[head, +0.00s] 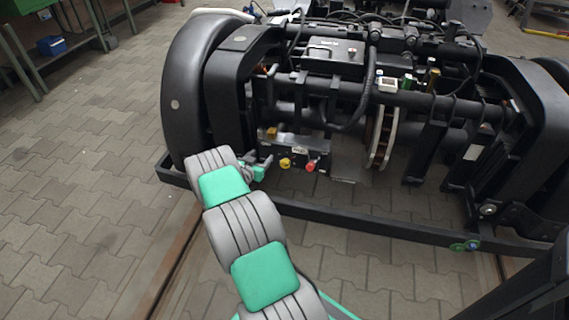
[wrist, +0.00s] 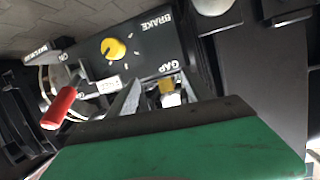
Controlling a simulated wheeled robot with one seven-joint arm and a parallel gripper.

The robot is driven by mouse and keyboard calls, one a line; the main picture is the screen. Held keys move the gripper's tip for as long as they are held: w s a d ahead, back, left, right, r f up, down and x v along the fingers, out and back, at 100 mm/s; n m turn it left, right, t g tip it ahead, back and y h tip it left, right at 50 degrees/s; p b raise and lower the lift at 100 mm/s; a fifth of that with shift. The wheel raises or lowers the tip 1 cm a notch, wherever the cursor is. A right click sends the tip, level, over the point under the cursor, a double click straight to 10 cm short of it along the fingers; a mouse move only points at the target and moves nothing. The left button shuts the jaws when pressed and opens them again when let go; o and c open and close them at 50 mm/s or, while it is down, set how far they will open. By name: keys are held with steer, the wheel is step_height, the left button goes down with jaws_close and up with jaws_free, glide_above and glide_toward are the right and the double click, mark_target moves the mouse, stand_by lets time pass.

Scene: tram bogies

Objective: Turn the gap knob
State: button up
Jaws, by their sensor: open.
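In the wrist view a dark control panel (wrist: 145,45) appears upside down, with the words BRAKE and GAP on it. A small yellow knob, the gap knob (wrist: 167,87), sits by the word GAP. My gripper (wrist: 162,80) is open, with one finger on each side of this knob; I cannot tell whether they touch it. In the head view my gripper (head: 263,164) is at the left end of the panel (head: 303,147) and the gap knob is hidden there. Another yellow knob (wrist: 113,48) also shows in the head view (head: 285,163).
A red-handled lever (wrist: 60,107) is beside the panel, also in the head view (head: 310,167). The black bogie frame (head: 228,75) and its lower rail (head: 350,223) surround the panel closely. Paved floor (head: 90,200) lies clear at the left.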

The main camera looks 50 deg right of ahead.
mark_target(284, 166)
steer(key=s+f+h, duration=0.1)
steer(key=s+f, duration=0.1)
steer(key=s+d+f+t, duration=0.1)
steer(key=s+f, duration=0.2)
steer(key=s+f+n+t+h+p, duration=0.1)
steer(key=s+f, duration=0.2)
steer(key=shift+s+d+f+h, duration=0.2)
steer(key=shift+d+h, duration=0.1)
steer(key=shift+d, duration=0.1)
steer(key=shift+w+d+f, duration=0.1)
steer(key=shift+d+f, duration=0.05)
steer(key=shift+d, duration=0.05)
steer(key=b+x, duration=0.3)
steer(key=x, duration=0.3)
steer(key=shift+w+d, duration=0.25)
steer(key=shift+d, duration=0.05)
steer(key=shift+w+d, duration=0.1)
steer(key=shift+d, duration=0.1)
steer(key=shift+c, duration=0.3)
jaws_close()
